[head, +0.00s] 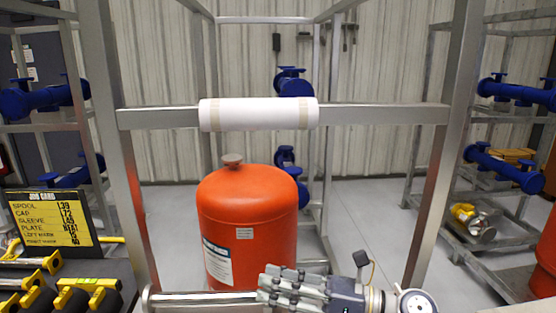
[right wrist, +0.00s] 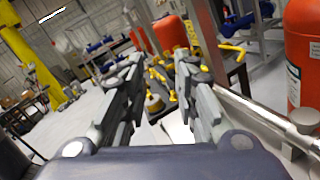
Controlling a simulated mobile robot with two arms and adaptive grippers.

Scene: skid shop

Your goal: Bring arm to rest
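My right gripper (head: 268,287) is at the bottom centre of the head view. It points left, in front of the lower metal rail (head: 205,299) and the orange tank (head: 247,235). In the right wrist view its two fingers (right wrist: 158,68) stand apart with nothing held between them. I cannot tell whether it touches the rail. My left gripper does not show in the head view.
A white sleeve (head: 258,114) wraps the frame's upper crossbar (head: 380,114). A job card board (head: 54,222) and yellow-black tools (head: 88,294) are at lower left. Racks with blue pipe spools (head: 518,93) stand at the sides.

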